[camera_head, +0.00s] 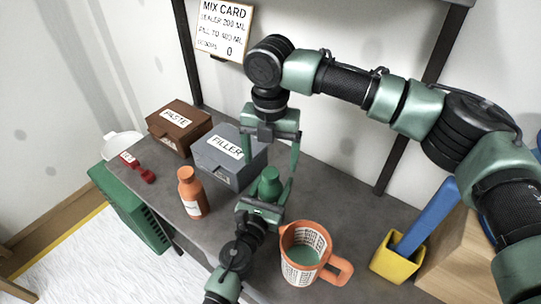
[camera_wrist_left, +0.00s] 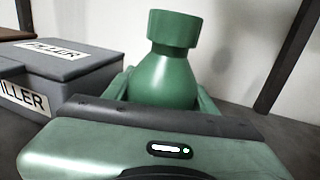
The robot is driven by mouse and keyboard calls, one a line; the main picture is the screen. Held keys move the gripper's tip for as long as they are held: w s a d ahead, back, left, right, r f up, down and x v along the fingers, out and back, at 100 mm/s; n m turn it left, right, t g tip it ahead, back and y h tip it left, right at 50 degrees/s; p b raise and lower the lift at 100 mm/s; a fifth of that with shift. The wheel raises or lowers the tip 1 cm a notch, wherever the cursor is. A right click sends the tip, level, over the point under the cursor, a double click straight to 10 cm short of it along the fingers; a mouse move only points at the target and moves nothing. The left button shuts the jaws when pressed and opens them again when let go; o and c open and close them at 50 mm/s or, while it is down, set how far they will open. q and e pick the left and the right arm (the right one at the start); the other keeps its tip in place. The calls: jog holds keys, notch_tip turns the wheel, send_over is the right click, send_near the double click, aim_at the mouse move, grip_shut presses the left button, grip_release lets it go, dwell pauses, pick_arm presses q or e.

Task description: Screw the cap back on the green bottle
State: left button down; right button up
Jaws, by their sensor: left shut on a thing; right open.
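The green bottle (camera_head: 269,188) stands upright on the dark grey table. Its green cap (camera_wrist_left: 174,30) sits on top of the neck in the left wrist view; I cannot tell how tightly it is seated. My left gripper (camera_head: 266,197) comes from the near side and is shut on the bottle's body. The bottle's lower part is hidden by my left gripper.
A grey FILLER box (camera_head: 222,165) and brown PASTE box (camera_head: 182,125) stand behind left. An orange bottle (camera_head: 191,192) is left, an orange jug (camera_head: 303,248) with green liquid right. A yellow container (camera_head: 393,262) is farther right.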

aim_at(270, 195)
notch_tip(270, 195, up, 12)
dwell(0.6)
pick_arm(q)
jog(key=shift+c, duration=2.1)
grip_release()
jog(key=v, duration=0.7)
jog(key=shift+s+a+b, duration=0.15)
jog(key=shift+s+b, duration=0.15)
jog(key=shift+s, duration=0.1)
pick_arm(e)
jog(key=shift+f, duration=0.35)
